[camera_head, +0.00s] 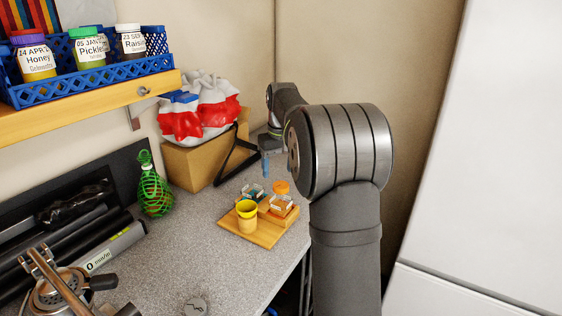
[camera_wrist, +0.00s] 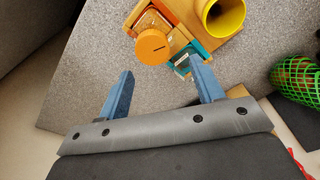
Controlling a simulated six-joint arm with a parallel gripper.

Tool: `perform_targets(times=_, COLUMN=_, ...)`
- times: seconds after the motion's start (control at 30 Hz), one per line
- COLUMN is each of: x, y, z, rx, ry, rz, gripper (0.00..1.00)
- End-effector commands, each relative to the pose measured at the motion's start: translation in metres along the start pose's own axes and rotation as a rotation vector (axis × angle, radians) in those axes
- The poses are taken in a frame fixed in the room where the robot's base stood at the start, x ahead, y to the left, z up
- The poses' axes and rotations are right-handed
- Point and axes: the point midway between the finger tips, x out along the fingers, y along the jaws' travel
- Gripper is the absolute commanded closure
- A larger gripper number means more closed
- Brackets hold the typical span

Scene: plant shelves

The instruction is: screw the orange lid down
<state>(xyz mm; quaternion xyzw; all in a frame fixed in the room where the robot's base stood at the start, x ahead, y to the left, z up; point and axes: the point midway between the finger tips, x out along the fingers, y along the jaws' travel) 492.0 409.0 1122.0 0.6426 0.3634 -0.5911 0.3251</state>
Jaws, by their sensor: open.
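The orange lid (camera_head: 281,187) sits on top of a jar (camera_head: 281,203) on a small wooden board (camera_head: 262,234). Whether it is seated on the threads I cannot tell. My gripper (camera_head: 266,164) is above and behind the board in the head view. In the wrist view my gripper (camera_wrist: 162,72) has its two blue fingers wide apart, with only bare counter between them. The jar body is mostly hidden under the lid there.
A yellow cup (camera_head: 247,208) stands on the board beside the jar. A green mesh holder (camera_head: 155,190) stands to the left on the grey counter (camera_head: 190,250). A cardboard box (camera_head: 196,165) is at the back, and a shelf (camera_head: 90,104) with jars overhangs at upper left.

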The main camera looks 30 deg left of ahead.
Motion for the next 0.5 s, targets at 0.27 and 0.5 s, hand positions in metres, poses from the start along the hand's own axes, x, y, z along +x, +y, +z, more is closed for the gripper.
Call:
perform_targets(times=0.27, x=-0.011, y=0.007, z=-0.002, rx=-0.496, ry=-0.069, rz=-0.008, gripper=0.39)
perform_targets(times=0.5, x=-0.014, y=0.009, z=-0.002, rx=-0.658, ry=-0.091, rz=-0.018, gripper=0.39)
